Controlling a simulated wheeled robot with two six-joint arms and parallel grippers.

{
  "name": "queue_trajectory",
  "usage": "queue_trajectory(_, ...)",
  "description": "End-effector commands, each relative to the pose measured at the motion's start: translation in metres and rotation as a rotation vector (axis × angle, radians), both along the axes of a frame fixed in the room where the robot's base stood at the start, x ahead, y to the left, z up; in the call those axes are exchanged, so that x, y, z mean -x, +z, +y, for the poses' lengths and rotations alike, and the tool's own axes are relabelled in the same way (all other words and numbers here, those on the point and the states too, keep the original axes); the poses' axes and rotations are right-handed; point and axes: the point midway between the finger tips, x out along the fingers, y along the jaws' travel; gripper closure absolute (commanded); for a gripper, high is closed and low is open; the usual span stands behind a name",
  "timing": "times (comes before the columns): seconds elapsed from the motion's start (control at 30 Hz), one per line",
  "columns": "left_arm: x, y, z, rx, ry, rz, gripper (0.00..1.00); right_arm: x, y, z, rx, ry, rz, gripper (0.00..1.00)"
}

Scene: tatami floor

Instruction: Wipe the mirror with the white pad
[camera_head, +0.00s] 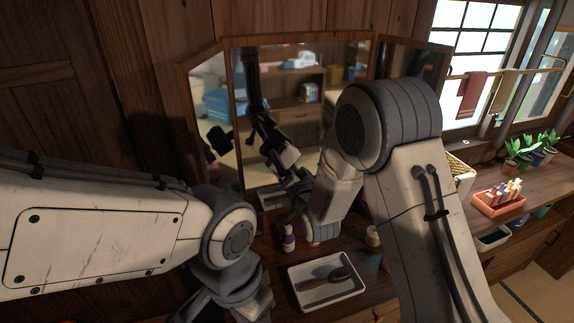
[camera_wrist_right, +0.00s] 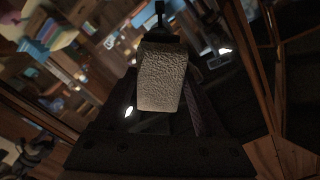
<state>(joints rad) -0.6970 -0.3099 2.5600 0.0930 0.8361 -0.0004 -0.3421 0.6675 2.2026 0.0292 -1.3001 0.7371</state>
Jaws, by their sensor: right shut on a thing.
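The mirror (camera_head: 307,90) is a dark-wood three-panel mirror standing against the wooden wall, its side panels angled. My right arm reaches across in front of it. My right gripper (camera_head: 284,164) is in front of the lower middle of the centre panel. In the right wrist view my right gripper (camera_wrist_right: 160,105) is shut on the white pad (camera_wrist_right: 159,78), a pale, textured block between dark fingers. In the head view the pad is small and hard to tell from reflections. I cannot tell whether it touches the glass. My left arm enters from the left; its fingertips are out of view.
A white tray (camera_head: 311,271) with a brush (camera_head: 338,275) lies on the dressing table below the mirror. A small purple-and-white bottle (camera_head: 289,239) stands behind it. At right, a counter holds potted plants (camera_head: 527,149) and an orange bin (camera_head: 500,203) under the window.

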Motion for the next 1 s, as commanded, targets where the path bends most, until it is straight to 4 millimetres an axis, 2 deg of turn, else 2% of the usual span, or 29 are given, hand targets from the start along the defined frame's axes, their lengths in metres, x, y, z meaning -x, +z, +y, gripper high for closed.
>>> queue_trajectory(1.0, 0.0000, -0.0018, 0.0000, 0.000, 0.000, 0.000, 0.50, -0.0089, -0.0006, 0.0029, 0.000, 0.000, 0.000, 0.73)
